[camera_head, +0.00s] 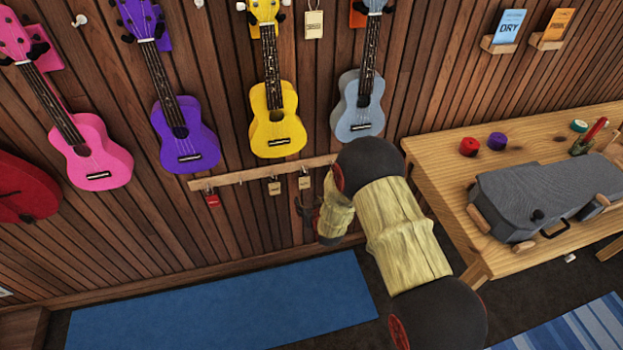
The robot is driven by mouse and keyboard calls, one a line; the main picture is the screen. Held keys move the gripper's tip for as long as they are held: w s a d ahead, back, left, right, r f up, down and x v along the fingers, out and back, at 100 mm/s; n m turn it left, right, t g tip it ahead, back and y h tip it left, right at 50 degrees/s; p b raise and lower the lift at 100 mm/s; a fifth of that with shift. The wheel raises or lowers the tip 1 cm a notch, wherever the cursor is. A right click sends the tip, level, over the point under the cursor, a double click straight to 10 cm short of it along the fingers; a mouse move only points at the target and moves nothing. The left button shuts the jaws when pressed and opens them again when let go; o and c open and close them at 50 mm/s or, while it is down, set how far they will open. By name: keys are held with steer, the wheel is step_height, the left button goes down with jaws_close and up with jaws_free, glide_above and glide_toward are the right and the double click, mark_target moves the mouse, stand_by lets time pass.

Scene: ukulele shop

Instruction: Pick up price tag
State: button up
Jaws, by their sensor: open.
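Small tags hang from a wooden peg rail (240,177) on the slatted wall: a red tag (212,201), a beige tag (274,187) and another beige tag (304,182). A larger cream tag (314,25) hangs higher, between the yellow and grey-blue ukuleles. Their print is too small to read, so I cannot tell which is the price tag. My gripper (306,208) is small and dark in this view, just below the right-hand beige tag, at the end of my yellow and black arm. It is open; whether it touches the tag is unclear. My arm hides the rail's right end.
Pink, purple, yellow (275,130) and grey-blue (360,105) ukuleles hang above the rail; a red one is cut off at left. A wooden bench (440,155) at right bears a grey instrument case (540,195). A blue mat (230,305) lies on clear floor below.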

steer(key=t, duration=0.2)
glide_toward(304, 178)
steer(key=shift+y, duration=0.3)
steer(key=b+x, duration=0.1)
steer(key=x, duration=0.3)
steer(key=shift+w+f+b, duration=0.3)
steer(key=shift+w, duration=0.05)
steer(key=b+x, duration=0.1)
steer(key=x, duration=0.3)
steer(key=shift+d+b, duration=0.15)
steer(key=shift+b, duration=0.15)
steer(key=shift+r, duration=0.15)
steer(key=c, duration=0.3)
steer(key=c, duration=0.6)
